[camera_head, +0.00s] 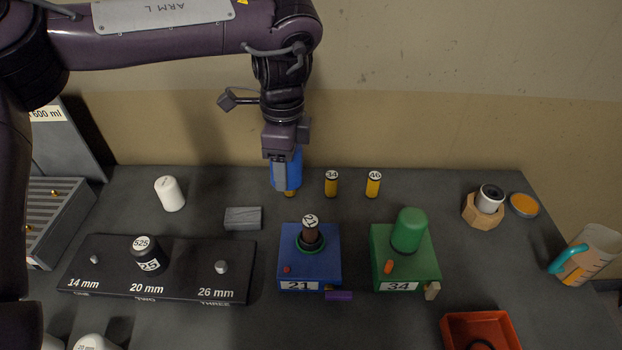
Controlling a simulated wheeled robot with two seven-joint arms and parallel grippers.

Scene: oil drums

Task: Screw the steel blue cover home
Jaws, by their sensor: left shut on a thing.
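My left gripper (283,164) points down at the back middle of the bench. It is shut on the steel blue cover (290,178), a blue cylinder held upright. The blue block (320,268) marked 21 stands in front of it and slightly to its right. A brown cartridge (310,236) with a white top marked 21 stands up from a dark ring in the block's top, uncovered. The cover is apart from that block, behind it. Whether the cover touches the bench is unclear. My right gripper is not in view.
A green block (430,263) with a green cover (408,230) stands at right. Yellow cartridges (331,184) stand at the back, one partly hidden by the blue cover. A grey block (242,218) and black rack (190,283) lie left. An orange tray (448,325) is at front right.

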